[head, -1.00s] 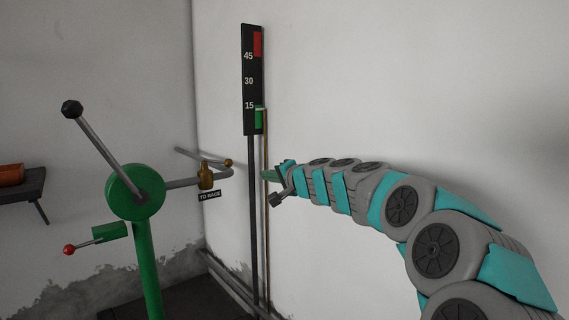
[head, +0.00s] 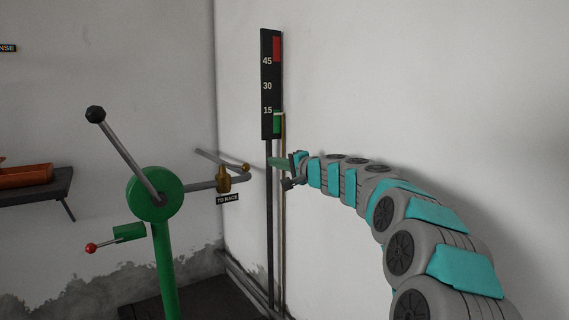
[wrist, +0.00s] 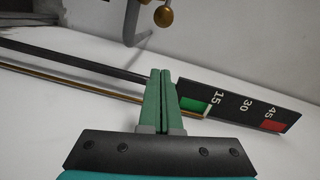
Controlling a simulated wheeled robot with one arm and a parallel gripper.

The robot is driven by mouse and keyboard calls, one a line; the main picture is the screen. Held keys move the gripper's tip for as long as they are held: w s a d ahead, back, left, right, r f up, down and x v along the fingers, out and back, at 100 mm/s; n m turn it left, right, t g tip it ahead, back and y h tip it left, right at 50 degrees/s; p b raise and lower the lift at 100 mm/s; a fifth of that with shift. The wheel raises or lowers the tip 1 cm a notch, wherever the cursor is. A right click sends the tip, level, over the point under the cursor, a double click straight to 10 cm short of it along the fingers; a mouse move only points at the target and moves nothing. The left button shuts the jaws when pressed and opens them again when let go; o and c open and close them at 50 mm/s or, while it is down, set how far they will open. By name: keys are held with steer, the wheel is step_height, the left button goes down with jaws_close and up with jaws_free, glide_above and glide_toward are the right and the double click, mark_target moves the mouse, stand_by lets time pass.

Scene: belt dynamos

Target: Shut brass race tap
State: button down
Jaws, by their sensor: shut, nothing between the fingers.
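The brass race tap (head: 224,180) sits on a grey pipe that runs right from the green pump head, above a "TO RACE" label (head: 228,198). A grey lever with a brass knob (head: 244,167) shows by the tap. In the wrist view a brass knob (wrist: 163,16) on a grey bent pipe or lever shows at the top. My gripper (head: 272,161) is shut and empty, to the right of the tap and apart from it, in front of the gauge post. In the wrist view its green fingers (wrist: 160,76) are together.
The gauge board (head: 271,85) with 15, 30 and 45 marks stands on a dark post near the corner, close to my gripper. The green pump (head: 155,194) has a long black-knobbed lever and a red-knobbed handle (head: 91,248). A shelf (head: 62,188) is at left.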

mark_target(235, 166)
steer(key=shift+s+a+f, duration=0.1)
steer(key=shift+a+f, duration=0.15)
steer(key=shift+a, duration=0.9)
steer(key=shift+s+a+f, duration=0.1)
steer(key=shift+a+f, duration=0.1)
steer(key=shift+a, duration=0.95)
